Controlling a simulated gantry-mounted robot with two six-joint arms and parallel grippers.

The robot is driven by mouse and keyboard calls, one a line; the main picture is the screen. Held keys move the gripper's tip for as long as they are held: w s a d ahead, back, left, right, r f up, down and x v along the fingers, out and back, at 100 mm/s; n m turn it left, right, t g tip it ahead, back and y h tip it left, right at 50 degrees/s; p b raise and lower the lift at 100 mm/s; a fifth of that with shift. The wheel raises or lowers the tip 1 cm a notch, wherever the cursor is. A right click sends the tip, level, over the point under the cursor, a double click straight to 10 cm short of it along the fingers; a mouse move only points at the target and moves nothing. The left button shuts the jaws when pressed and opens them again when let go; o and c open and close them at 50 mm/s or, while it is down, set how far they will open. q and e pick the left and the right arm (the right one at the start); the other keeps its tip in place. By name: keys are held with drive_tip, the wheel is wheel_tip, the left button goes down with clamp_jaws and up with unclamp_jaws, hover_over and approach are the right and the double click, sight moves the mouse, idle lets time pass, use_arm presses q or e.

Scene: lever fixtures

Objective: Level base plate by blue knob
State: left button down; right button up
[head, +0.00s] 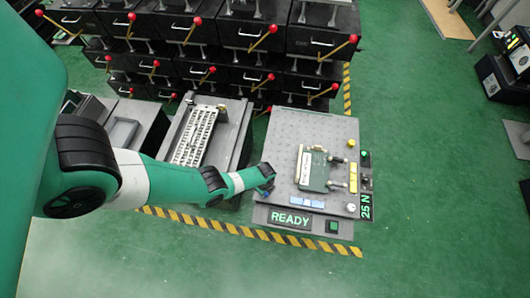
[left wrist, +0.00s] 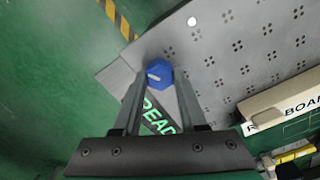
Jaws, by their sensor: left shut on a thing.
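The base plate (head: 290,128) is a grey perforated plate on a dark stand at the centre right of the head view. It also fills the upper right of the left wrist view (left wrist: 225,60). The blue knob (left wrist: 158,72), with a pale mark on top, sits at the plate's corner in the left wrist view. My left gripper (left wrist: 158,82) has its fingertips on either side of the knob and is shut on it. In the head view my left gripper (head: 265,179) is at the plate's left edge and largely hides the knob. My right gripper is not in view.
A green board (head: 316,171) with a white label lies on the plate. A display (head: 290,218) reads READY, and another (head: 365,206) reads 25 N. Dark boxes with red-tipped levers (head: 240,38) stand behind. A slotted tray (head: 196,135) is left of the plate.

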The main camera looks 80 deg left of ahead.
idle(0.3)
use_arm(q)
drive_tip(key=shift+c, duration=2.3)
unclamp_jaws()
wheel_tip(320, 180, up, 12)
drive_tip(key=p, duration=1.1)
drive_tip(key=shift+f+p, duration=0.15)
drive_tip(key=shift+p, duration=0.25)
drive_tip(key=shift+f, duration=0.1)
